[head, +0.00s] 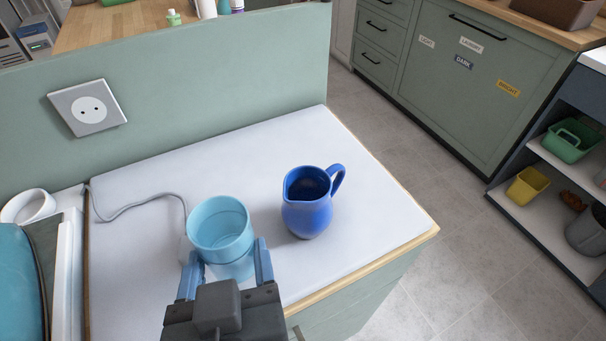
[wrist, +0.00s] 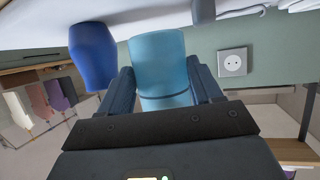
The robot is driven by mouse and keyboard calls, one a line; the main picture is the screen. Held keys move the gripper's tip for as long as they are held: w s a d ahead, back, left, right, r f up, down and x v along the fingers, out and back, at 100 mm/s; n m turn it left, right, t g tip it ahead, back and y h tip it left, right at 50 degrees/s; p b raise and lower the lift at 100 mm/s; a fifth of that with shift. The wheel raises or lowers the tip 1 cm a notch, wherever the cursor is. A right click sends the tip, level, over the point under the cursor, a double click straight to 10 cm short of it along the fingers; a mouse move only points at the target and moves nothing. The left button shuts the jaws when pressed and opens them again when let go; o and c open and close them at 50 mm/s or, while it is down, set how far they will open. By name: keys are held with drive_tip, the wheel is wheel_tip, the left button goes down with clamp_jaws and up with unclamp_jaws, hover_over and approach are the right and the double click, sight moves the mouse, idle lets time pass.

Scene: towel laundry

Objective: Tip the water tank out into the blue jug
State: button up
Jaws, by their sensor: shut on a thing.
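The water tank (head: 218,226) is a light blue, open-topped cup shape, roughly upright in the head view. My gripper (head: 228,262) is shut on it, one finger on each side; it also shows in the wrist view (wrist: 160,85). I cannot tell whether the tank touches the surface below, or whether it holds water. The blue jug (head: 306,212) stands upright on the white worktop, just right of the tank and apart from it. Its mouth is open and its handle points to the upper right. The jug also shows in the wrist view (wrist: 92,58).
A grey cord (head: 138,202) runs across the white worktop (head: 345,240) to near the tank. A teal appliance (head: 14,285) stands at the far left. A green partition with a socket (head: 90,107) rises behind. The worktop is clear around the jug, with its edge at the right.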

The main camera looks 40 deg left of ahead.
drive_tip(key=shift+w+a+f+b, duration=0.1)
drive_tip(key=shift+a+f+b, duration=0.1)
drive_tip(key=shift+f, duration=0.2)
drive_tip(key=shift+w+a+f+b, duration=0.1)
drive_tip(key=shift+f+b, duration=0.1)
drive_tip(key=shift+f, duration=0.2)
drive_tip(key=shift+r, duration=0.2)
drive_tip(key=shift+w+d+r+m+g+p, duration=0.1)
drive_tip(key=shift+w+r+m+g+p, duration=0.15)
drive_tip(key=shift+p, duration=0.3)
drive_tip(key=shift+w+d+r+m+g+p, duration=0.15)
drive_tip(key=shift+w+r+m+g+p, duration=0.5)
drive_tip(key=shift+w+m+g+p, duration=0.3)
drive_tip(key=w+r+m+g+y+p, duration=0.1)
drive_tip(key=w+r+m+g+p, duration=0.2)
drive_tip(key=r+m+g+p, duration=0.1)
drive_tip(key=shift+d+r+m+g, duration=0.35)
drive_tip(key=shift+r+m+g, duration=0.35)
drive_tip(key=shift+r+g, duration=0.5)
drive_tip(key=shift+r, duration=0.15)
